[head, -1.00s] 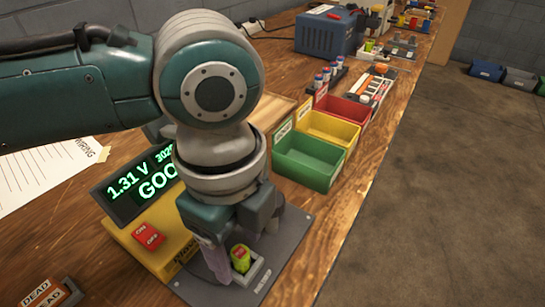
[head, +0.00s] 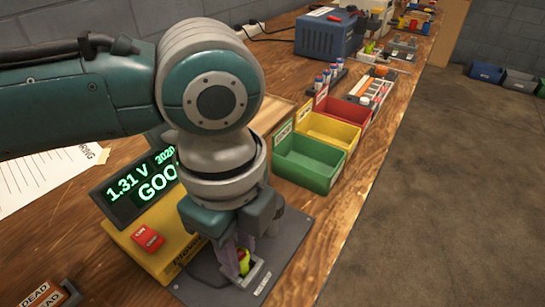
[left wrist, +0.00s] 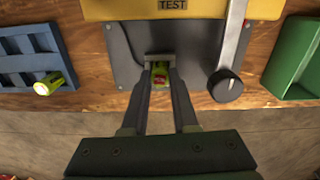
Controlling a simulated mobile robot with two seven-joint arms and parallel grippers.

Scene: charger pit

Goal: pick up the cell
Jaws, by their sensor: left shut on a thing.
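The yellow-green cell (head: 244,261) sits in the small holder on the dark plate (head: 290,235) of the yellow tester (head: 150,257). My left gripper (head: 238,262) is shut on the cell, one finger on each side. In the left wrist view, my left gripper (left wrist: 160,76) has its fingertips at the holder, and the cell (left wrist: 160,80) shows between them with a reddish part. The cell appears still down in the holder. The tester display (head: 145,188) reads 1.31 V and a partly hidden word starting "GOO". My right gripper is not in view.
Green (head: 310,163), yellow (head: 330,132) and red (head: 345,112) bins stand beyond the plate. A lever with a dark knob (left wrist: 225,86) is right of the fingers. A blue tray (left wrist: 30,50) with another yellow-green cell (left wrist: 48,84) is at left. The bench edge is near.

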